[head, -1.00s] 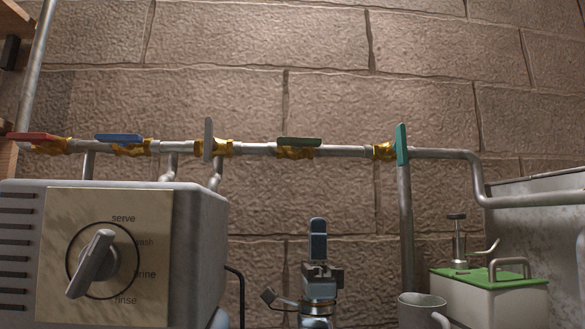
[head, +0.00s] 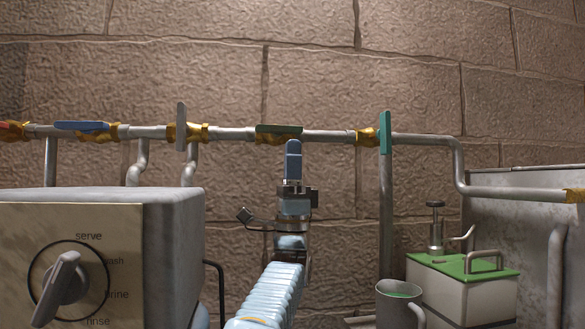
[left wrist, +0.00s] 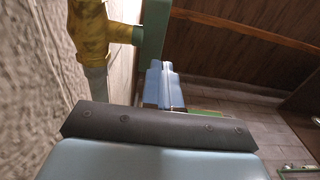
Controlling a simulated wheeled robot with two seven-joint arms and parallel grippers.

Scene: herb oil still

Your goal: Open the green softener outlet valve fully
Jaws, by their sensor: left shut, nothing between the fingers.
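A dark green valve lever (head: 279,129) on a brass body lies along the horizontal pipe. A brighter teal-green lever (head: 385,132) stands upright, across the pipe, farther right. No label shows which is the softener outlet. My left gripper (head: 293,148) is shut and empty, its blue fingers pointing up just below and in front of the dark green lever's right end. In the left wrist view a green lever (left wrist: 152,42) and brass valve body (left wrist: 103,38) show close by the blue fingertips (left wrist: 163,68). Whether they touch I cannot tell. My right gripper is out of view.
A grey lever (head: 181,126) stands upright on the pipe, and a blue lever (head: 82,126) lies along it. The dial box (head: 170,250) stands left of my arm. A mug (head: 398,305) and a green-topped box (head: 463,285) are at the right. The stone wall is close behind.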

